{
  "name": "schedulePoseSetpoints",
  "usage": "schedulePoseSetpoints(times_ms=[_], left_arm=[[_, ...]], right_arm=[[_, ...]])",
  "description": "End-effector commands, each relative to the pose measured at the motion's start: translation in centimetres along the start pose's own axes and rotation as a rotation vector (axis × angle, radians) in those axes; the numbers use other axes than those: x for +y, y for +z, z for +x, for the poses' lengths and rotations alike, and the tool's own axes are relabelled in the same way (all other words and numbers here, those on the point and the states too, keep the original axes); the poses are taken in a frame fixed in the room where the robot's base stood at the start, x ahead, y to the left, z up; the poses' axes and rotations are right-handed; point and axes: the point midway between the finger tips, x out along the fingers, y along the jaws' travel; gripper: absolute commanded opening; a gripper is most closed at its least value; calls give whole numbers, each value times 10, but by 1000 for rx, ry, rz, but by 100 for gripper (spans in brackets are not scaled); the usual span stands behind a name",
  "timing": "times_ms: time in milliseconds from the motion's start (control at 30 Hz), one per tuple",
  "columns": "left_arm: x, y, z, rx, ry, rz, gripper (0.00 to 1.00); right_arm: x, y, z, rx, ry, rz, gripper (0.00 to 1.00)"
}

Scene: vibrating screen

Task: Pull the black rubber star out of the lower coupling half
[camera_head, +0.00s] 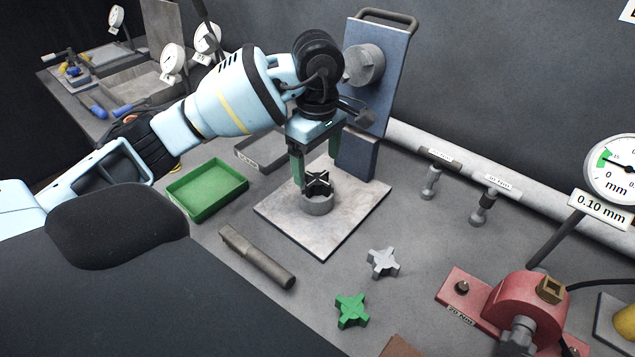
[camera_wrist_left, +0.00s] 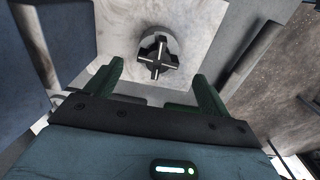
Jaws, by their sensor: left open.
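The black rubber star (camera_head: 317,181) sits in the top of the grey round lower coupling half (camera_head: 317,204). That half stands on a light metal plate (camera_head: 340,225). My left gripper (camera_head: 315,177) is open, with its green fingers pointing down around or just behind the star. In the left wrist view the star (camera_wrist_left: 158,58) lies ahead of the two green fingers (camera_wrist_left: 160,75), centred between them, and the gap holds nothing. I cannot tell whether a finger touches it. My right gripper is not in view.
A blue upright block (camera_head: 365,90) with a grey round hub stands behind the plate. A green tray (camera_head: 207,190) lies left, a dark cylindrical tool (camera_head: 257,257) in front. A grey star (camera_head: 383,262) and a green star (camera_head: 351,310) lie at the front right, near a red machine (camera_head: 525,305).

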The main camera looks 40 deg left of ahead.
Motion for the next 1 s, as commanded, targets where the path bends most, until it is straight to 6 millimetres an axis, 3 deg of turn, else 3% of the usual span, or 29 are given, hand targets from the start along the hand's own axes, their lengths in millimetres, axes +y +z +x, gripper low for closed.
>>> schedulePoseSetpoints(times_ms=[400, 733, 1000], left_arm=[[2, -2, 45, -1, 0, 1, 82], [2, -2, 51, -1, 2, 1, 82], [2, -2, 51, -1, 2, 1, 46]], right_arm=[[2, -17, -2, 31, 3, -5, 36], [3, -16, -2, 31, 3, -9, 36], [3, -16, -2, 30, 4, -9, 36]])
